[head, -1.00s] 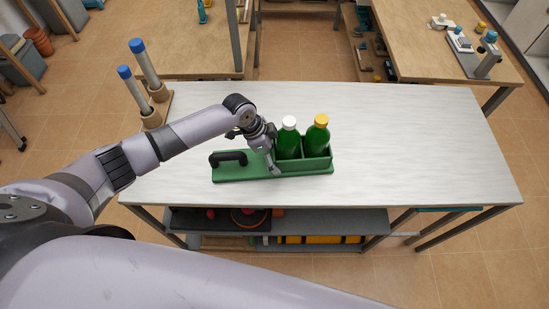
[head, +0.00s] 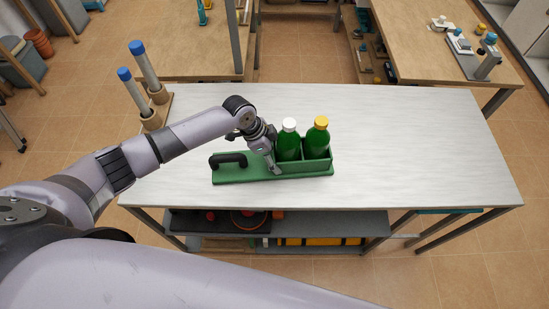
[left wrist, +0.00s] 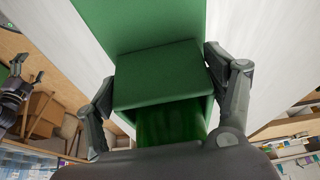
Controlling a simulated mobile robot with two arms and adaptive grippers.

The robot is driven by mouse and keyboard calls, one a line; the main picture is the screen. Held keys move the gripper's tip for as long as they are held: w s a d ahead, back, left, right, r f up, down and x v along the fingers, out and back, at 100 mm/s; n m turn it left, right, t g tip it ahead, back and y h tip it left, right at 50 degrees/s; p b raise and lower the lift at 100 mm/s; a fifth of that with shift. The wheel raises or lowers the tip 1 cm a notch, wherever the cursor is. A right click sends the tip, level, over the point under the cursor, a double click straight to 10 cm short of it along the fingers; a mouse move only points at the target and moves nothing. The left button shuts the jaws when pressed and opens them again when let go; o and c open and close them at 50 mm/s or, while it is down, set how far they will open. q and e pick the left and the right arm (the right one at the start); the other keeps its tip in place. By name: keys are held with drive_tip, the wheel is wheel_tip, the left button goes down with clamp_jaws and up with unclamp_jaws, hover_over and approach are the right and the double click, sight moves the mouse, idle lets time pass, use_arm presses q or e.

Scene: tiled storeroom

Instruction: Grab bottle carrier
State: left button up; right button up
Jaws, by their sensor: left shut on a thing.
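The green bottle carrier (head: 235,174) stands on the grey table, with a black handle (head: 228,160) at its left end and a two-compartment box at its right. Two green bottles stand upright in the box, one with a white cap (head: 289,125) and one with a yellow cap (head: 321,122). My left gripper (head: 271,164) is shut on the carrier at the left end of the box. In the left wrist view, the fingers of my left gripper (left wrist: 160,66) lie on both sides of the carrier's green box wall (left wrist: 160,78). My right gripper is not in view.
The table top (head: 420,150) is clear to the right of the carrier. A wooden stand (head: 154,112) with two blue-capped tubes is at its back left. A shelf (head: 215,222) with objects runs underneath. Wooden tables (head: 430,30) stand behind.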

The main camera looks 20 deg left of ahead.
use_arm(q)
drive_tip(key=shift+w+d+r, duration=0.1)
drive_tip(key=shift+r, duration=0.25)
drive_tip(key=shift+c, duration=0.2)
